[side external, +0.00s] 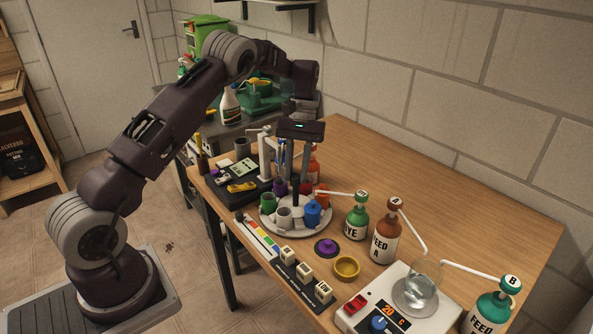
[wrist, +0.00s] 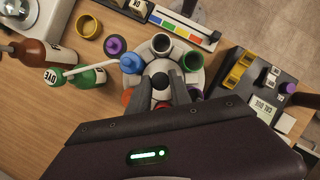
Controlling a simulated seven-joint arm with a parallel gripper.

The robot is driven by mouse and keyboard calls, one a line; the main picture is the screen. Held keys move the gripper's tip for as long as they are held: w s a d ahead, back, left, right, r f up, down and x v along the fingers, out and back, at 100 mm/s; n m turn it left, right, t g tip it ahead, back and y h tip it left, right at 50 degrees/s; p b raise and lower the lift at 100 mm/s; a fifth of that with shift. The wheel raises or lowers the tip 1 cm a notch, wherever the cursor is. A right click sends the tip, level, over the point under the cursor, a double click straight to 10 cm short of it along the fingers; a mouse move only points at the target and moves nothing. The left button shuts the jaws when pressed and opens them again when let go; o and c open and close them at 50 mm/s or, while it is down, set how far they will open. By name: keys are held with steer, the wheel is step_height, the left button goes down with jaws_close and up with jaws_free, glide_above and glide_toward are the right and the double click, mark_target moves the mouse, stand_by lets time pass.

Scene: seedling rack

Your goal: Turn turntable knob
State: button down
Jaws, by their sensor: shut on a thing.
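The turntable (side external: 267,221) is a round pale grey disc on the wooden table, and it also shows in the wrist view (wrist: 181,50). Coloured cups stand around its rim, among them a green cup (side external: 268,203), a white cup (side external: 284,218) and a blue cup (side external: 312,212). A dark knob (wrist: 160,81) rises at its centre. My gripper (wrist: 161,86) is over the middle of the turntable, pointing down, with its two fingers closed on the knob from both sides. The fingers hide the sides of the knob.
A green DYE bottle (side external: 357,221) and a brown FEED A bottle (side external: 386,238) stand close on the right, their spouts reaching outward. A purple-topped disc (side external: 326,248), a yellow bowl (side external: 346,268) and labelled blocks (side external: 305,272) lie in front. The table's back right is clear.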

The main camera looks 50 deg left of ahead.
steer(key=shift+a, duration=0.1)
steer(key=c, duration=1.2)
jaws_free()
steer(key=shift+v, duration=3.5)
